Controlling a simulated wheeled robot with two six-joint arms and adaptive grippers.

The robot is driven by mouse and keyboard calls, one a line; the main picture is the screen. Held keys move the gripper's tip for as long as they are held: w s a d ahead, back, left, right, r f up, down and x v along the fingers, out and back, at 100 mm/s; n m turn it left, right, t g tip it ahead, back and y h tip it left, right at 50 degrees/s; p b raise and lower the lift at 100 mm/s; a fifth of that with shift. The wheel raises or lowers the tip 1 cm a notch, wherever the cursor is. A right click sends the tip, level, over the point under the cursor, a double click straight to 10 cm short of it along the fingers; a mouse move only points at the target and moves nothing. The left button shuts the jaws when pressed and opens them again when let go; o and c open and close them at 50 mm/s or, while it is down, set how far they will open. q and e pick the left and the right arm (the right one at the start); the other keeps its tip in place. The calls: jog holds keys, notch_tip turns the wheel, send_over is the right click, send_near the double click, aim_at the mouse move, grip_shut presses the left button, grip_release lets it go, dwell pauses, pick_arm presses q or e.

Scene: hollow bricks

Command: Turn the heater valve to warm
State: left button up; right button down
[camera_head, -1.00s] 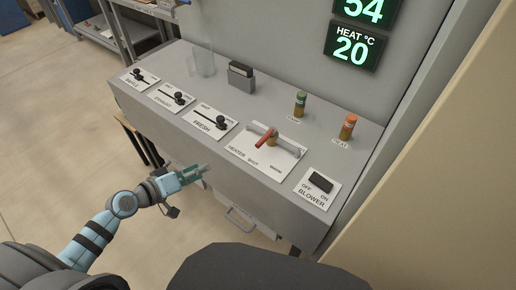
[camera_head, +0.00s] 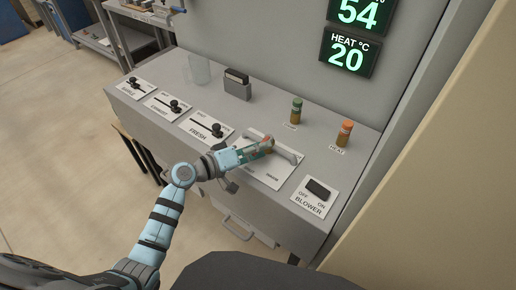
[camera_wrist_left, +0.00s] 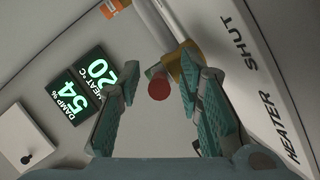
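The heater valve sits on a white plate (camera_head: 262,174) on the sloping console, and my left gripper (camera_head: 266,147) covers most of its lever in the head view. In the left wrist view the round red end of the lever (camera_wrist_left: 158,86) shows between the two green fingers of my left gripper (camera_wrist_left: 154,80). The fingers are open, with gaps visible on both sides of the lever end. A brass part of the valve (camera_wrist_left: 187,66) is behind the right-hand finger. The plate reads HEATER SHUT there. My right gripper is not in view.
Black slider knobs (camera_head: 217,131) stand left of the valve and a black blower switch (camera_head: 318,188) right of it. Green (camera_head: 296,111) and orange (camera_head: 345,133) lamps stand behind. The heat display (camera_head: 347,53) reads 20. A dark holder (camera_head: 237,85) stands further back.

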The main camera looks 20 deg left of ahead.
pick_arm(q)
grip_shut()
jog(key=shift+s, duration=0.1)
dwell(0.3)
